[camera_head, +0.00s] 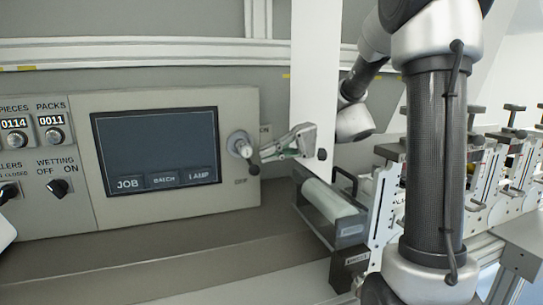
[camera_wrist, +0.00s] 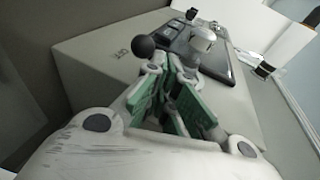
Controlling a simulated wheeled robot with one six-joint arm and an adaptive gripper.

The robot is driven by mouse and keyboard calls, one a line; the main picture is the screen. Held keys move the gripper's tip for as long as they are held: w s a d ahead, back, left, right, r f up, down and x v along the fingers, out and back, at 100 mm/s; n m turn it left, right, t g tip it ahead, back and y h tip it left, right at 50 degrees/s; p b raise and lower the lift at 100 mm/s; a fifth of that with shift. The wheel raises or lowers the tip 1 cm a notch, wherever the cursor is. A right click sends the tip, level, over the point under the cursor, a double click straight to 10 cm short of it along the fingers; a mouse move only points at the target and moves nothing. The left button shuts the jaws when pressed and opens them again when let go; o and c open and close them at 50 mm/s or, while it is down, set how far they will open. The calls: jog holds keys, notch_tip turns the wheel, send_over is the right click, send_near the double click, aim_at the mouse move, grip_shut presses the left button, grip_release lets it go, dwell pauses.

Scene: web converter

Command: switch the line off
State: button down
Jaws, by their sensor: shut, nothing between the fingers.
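The rotary switch (camera_head: 240,144) is a silver hub at the right end of the control panel, with a short lever ending in a black ball (camera_head: 254,169). The ball points down and slightly right, nearer the OFF label (camera_head: 241,181) below than the ON label (camera_head: 265,130) at upper right. In the wrist view the ball (camera_wrist: 144,46) is just beyond my fingertips, with the OFF label (camera_wrist: 121,53) to its left and the silver hub (camera_wrist: 203,38) to its right. My gripper (camera_head: 262,155) is shut and empty beside the lever; I cannot tell whether it touches. My fingers hide part of the lever.
A dark screen (camera_head: 157,150) with JOB, BATCH and LAMP is left of the switch. A WETTING knob (camera_head: 58,188) and counters are further left. A white vertical panel (camera_head: 315,70) stands behind my gripper. A roller tray (camera_head: 330,210) lies below right.

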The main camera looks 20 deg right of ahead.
notch_tip(320, 180, up, 6)
jog(key=s+d+h, duration=0.3)
jog(key=d, duration=0.8)
jog(key=x, duration=1.4)
jog(key=shift+f, duration=0.1)
jog(key=a+f+y, duration=0.2)
jog(key=y, duration=0.1)
jog(key=shift+f, duration=0.2)
jog(key=shift+r, duration=0.1)
